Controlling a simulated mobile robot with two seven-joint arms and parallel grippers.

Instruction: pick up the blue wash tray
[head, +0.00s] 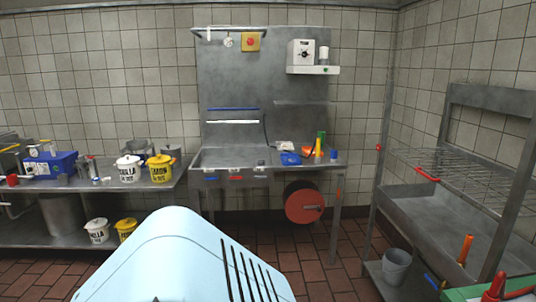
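A small blue object (290,159) lies on the right part of the metal counter at the back wall. It may be the blue wash tray, but it is too small to tell. A larger blue box (50,165) stands on the left bench with small items at its top; I cannot tell if it is a tray. Neither of my grippers shows in the head view.
The metal counter (225,158) has a sink area, with green, yellow and orange items at right. White (129,170) and yellow (160,170) pots stand on the left bench. A rack (440,215) with a grey bucket (396,266) stands right. Tiled floor (335,275) is open before the counter.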

